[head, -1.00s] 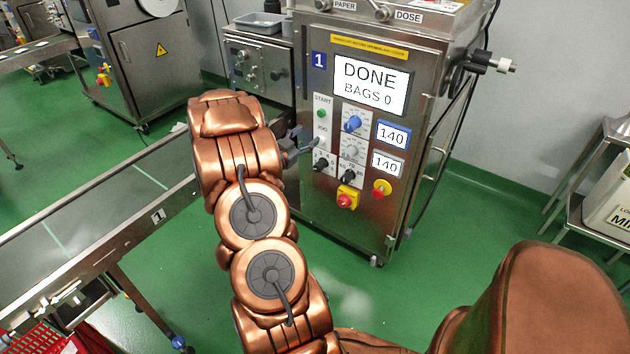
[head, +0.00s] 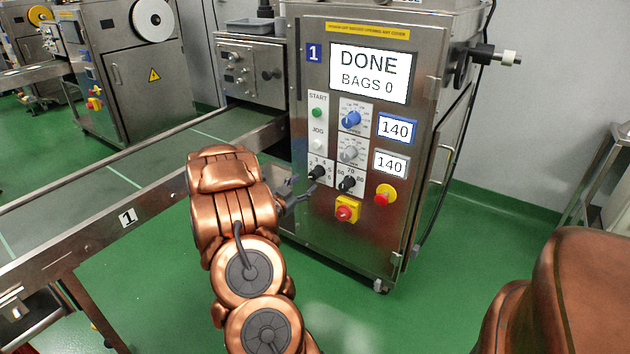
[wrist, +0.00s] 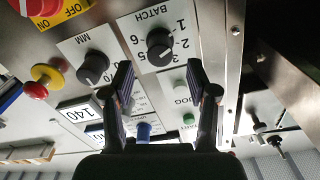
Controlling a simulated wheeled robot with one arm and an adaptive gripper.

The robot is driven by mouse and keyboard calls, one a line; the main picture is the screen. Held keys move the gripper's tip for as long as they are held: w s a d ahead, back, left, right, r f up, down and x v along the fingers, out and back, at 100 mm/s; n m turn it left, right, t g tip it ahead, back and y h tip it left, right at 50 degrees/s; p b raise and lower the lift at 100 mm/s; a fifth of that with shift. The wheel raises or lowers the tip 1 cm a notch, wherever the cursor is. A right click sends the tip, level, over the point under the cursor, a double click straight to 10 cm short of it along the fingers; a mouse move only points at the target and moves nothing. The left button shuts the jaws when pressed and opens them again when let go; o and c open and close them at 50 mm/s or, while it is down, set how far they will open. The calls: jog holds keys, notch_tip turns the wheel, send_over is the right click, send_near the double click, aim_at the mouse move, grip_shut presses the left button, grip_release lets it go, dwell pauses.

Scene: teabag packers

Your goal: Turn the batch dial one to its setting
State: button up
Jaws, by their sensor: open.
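The batch dial (wrist: 160,45) is a black knob on a white plate marked BATCH with numbers around it. In the head view it is the left black knob (head: 317,172) low on the steel panel of machine 1. I cannot tell clearly which number its pointer marks. My gripper (wrist: 160,78) is open, with its two dark fingers apart and nothing between them. In the wrist view the fingertips stand just below the dial, one to each side. In the head view my gripper (head: 298,190) is just left of and below the dial, apart from it as far as I can see.
The black MM dial (wrist: 93,67) sits beside the batch dial. A yellow-and-red switch (head: 347,209) and a red stop button (head: 385,194) are close by. The display (head: 370,73) reads DONE, BAGS 0. A conveyor (head: 120,185) runs left of the machine.

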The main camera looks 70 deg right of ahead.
aim_at(312, 177)
jog(key=shift+b+x, duration=0.95)
jog(key=shift+x, duration=2.6)
jog(key=shift+c, duration=0.3)
grip_shut()
jog(key=shift+m, duration=0.3)
jog(key=m+b, duration=0.1)
jog(key=m, duration=0.2)
jog(key=m+b, duration=0.1)
jog(key=m, duration=0.4)
jog(key=shift+b, duration=0.35)
